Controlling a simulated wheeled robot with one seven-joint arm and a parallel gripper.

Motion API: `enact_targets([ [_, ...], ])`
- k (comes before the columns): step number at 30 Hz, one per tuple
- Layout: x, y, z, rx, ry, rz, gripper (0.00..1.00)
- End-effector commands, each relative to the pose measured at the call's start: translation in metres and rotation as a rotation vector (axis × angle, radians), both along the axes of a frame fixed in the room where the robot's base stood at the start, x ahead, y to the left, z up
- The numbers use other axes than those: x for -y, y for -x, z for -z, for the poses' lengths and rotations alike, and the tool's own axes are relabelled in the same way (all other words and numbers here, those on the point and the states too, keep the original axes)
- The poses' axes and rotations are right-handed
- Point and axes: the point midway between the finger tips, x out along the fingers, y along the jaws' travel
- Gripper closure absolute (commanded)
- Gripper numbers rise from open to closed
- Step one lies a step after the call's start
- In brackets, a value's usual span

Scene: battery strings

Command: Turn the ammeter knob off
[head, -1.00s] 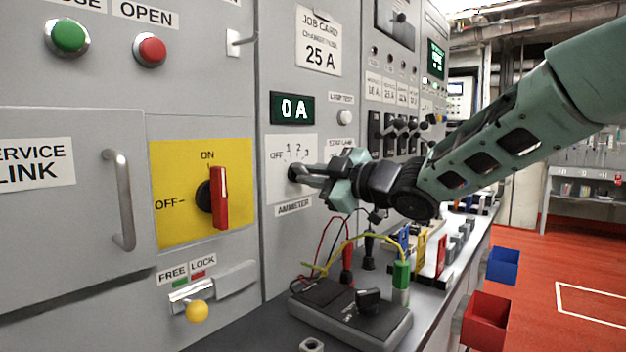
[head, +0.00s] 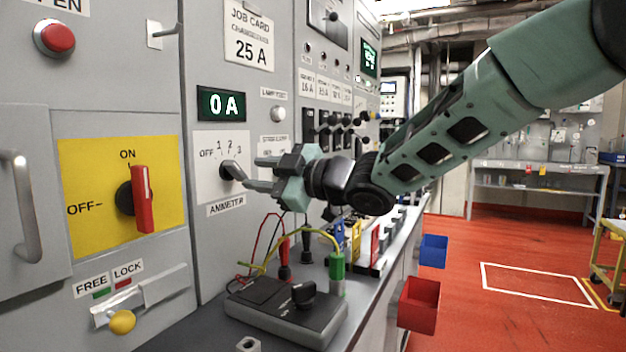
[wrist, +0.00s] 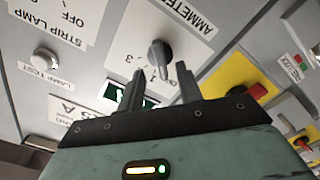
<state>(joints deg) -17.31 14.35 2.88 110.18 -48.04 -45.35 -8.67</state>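The ammeter knob (head: 232,171) is a dark selector on a white plate marked OFF, 1, 2, 3, with the label AMMETER below. It also shows in the wrist view (wrist: 159,53), just beyond my fingertips. I cannot tell for sure which mark its pointer is on. The display (head: 221,104) above it reads 0 A. My gripper (head: 254,173) is to the right of the knob, in front of the panel. In the wrist view its two fingers (wrist: 161,74) are spread apart with nothing between them, and the knob is clear of them.
A red switch handle (head: 143,199) on a yellow plate is left of the ammeter. A yellow ball lever (head: 122,321) is lower left. A black meter box (head: 285,308) with wires sits on the bench below my gripper. Red (head: 418,304) and blue (head: 433,251) bins hang at the bench's right.

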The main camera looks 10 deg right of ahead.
Motion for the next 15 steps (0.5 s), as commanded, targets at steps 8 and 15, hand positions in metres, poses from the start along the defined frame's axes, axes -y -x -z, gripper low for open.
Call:
enact_targets([
  [8,0.054,0.041,-0.001,0.002,0.001,0.003,0.65],
  [15,0.09,0.07,0.0,0.002,0.001,0.001,0.65],
])
